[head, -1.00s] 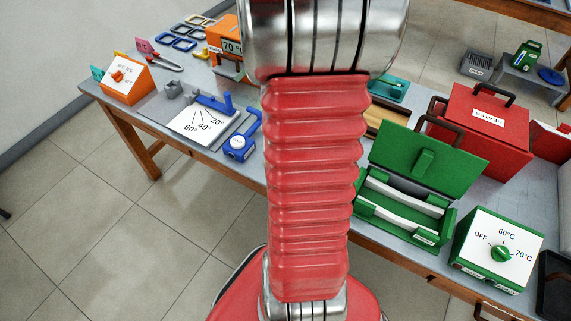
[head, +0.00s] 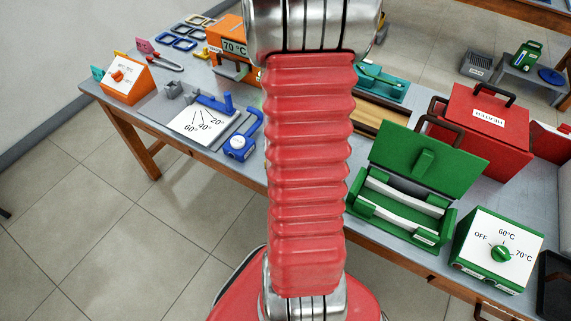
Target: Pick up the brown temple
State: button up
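I cannot make out a brown temple for certain in the head view. My red and silver arm stands upright across the middle and hides part of the table. My gripper is out of view above the top of the picture. Several coloured eyeglass frames (head: 176,42) lie at the far left end of the table.
The grey table (head: 345,212) holds an orange display box (head: 226,32), an orange dial box (head: 125,83), a blue angle gauge (head: 240,145), a teal fixture (head: 382,84), a wooden tray (head: 384,127), an open green box (head: 392,222), a red heater (head: 478,130) and a green dial box (head: 497,251).

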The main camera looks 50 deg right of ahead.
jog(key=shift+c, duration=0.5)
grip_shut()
